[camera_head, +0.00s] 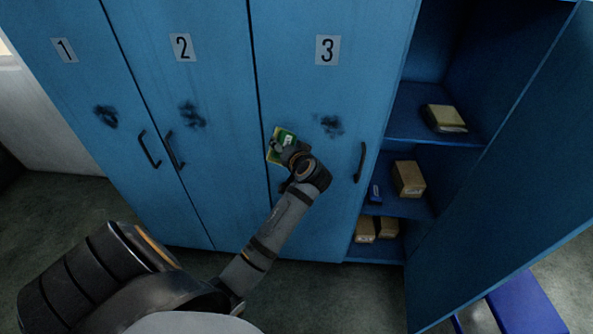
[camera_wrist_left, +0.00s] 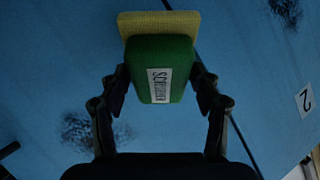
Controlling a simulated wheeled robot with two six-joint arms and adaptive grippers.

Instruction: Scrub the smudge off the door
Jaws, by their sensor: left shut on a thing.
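My left gripper (camera_head: 288,148) is shut on a green and yellow scrubber (camera_head: 274,146), in front of the blue door marked 3 (camera_head: 310,90), near its left edge. In the left wrist view the scrubber (camera_wrist_left: 162,70) sits between the two fingers, its yellow side facing the doors. I cannot tell whether it touches the door. A dark smudge (camera_head: 331,126) lies on door 3, right of the scrubber. Another smudge (camera_head: 192,115) is on door 2 (camera_head: 180,80), and one more (camera_head: 106,116) is on door 1 (camera_head: 65,85). My right gripper is not in view.
Dark handles (camera_head: 361,163) stick out from the doors. To the right an open compartment holds boxes (camera_head: 409,178) on shelves and a small blue item (camera_head: 375,194). Its open door (camera_head: 510,170) swings out at the far right. A blue object (camera_head: 525,305) lies at the lower right.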

